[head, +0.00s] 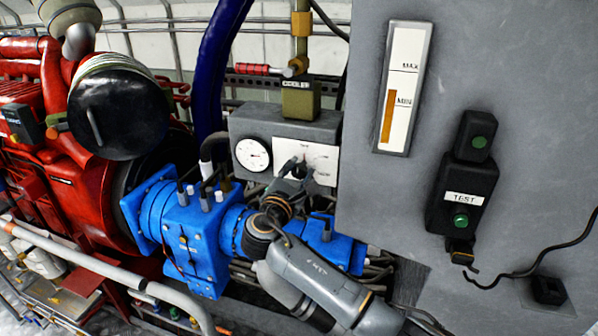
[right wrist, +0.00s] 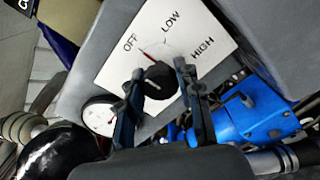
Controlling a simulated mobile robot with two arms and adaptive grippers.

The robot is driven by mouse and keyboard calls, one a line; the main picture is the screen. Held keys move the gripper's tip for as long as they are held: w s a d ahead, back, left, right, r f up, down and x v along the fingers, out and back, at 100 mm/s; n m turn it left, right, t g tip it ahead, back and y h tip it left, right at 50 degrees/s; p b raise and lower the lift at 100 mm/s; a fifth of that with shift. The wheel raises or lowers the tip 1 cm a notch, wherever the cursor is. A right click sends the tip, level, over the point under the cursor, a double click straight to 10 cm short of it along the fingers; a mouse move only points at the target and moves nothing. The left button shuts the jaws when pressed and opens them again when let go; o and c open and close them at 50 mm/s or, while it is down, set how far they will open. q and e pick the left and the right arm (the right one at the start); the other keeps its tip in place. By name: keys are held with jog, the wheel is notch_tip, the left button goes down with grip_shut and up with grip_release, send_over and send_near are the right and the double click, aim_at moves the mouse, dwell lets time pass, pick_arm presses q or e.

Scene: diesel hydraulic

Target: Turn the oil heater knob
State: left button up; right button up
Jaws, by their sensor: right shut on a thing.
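The oil heater knob (right wrist: 160,78) is dark and round, on a white panel (right wrist: 112,62) marked OFF, LOW and HIGH. A thin red pointer line above the knob lies by the OFF mark. My right gripper (right wrist: 158,70) has its two fingers on either side of the knob and is shut on it. In the head view, my right gripper (head: 292,170) reaches the white panel (head: 322,160) on the grey heater box (head: 258,122) and hides the knob there. My left gripper is not in view.
A round dial gauge (head: 253,154) sits left of the panel. A large grey cabinet (head: 480,60) with an oil level gauge (head: 404,85) and a TEST button box (head: 462,193) stands close on the right. Blue machinery (head: 190,240) lies below left.

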jog(key=o, duration=1.2)
jog(key=shift+c, duration=0.2)
jog(key=v, duration=1.2)
jog(key=shift+f, duration=0.1)
